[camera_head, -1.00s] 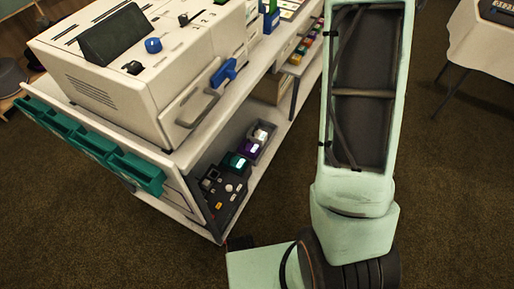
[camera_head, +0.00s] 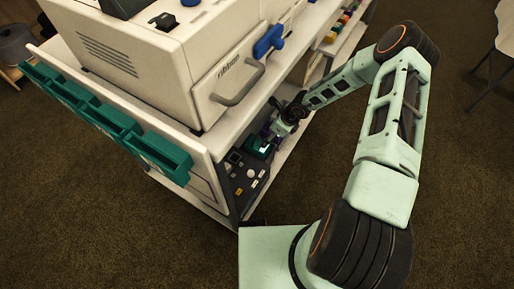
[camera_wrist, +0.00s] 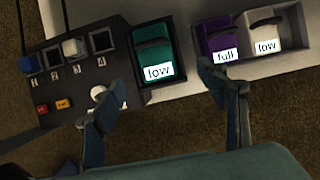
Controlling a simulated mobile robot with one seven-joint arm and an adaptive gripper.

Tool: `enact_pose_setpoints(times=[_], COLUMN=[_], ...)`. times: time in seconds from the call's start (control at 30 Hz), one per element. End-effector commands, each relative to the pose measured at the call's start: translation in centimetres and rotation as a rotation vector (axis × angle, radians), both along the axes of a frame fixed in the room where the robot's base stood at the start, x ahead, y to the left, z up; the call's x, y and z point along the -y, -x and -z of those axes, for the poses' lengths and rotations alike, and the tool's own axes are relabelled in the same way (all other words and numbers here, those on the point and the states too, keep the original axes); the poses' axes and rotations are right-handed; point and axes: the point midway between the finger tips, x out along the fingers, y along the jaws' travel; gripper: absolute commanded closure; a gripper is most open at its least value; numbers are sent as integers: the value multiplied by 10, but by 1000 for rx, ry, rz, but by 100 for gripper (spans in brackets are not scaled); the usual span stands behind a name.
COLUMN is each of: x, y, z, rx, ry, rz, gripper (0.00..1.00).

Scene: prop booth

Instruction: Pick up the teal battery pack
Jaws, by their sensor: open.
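The teal battery pack (camera_wrist: 154,48) sits in a dark slot in the wrist view, with a white label reading "low" and a dark handle across it. My gripper (camera_wrist: 161,78) is open and empty. Its fingertips are spread to either side of the teal pack's lower end in the wrist view; I cannot tell the height between them. In the head view my gripper (camera_head: 280,127) reaches under the upper shelf.
A purple pack marked "full" (camera_wrist: 219,40) and a white pack marked "low" (camera_wrist: 266,32) stand right of the teal one. A dark panel (camera_wrist: 75,82) with numbered sockets and buttons lies left. The white upper shelf with the ribbon machine (camera_head: 232,78) overhangs the lower shelf.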

Motion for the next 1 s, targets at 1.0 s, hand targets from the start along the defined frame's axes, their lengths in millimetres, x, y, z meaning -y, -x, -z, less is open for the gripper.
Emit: enact_pose_setpoints(times=[1.0], x=[-44], y=[-20], z=[97], rx=[-3], ry=[-3], rz=[4], gripper=[33])
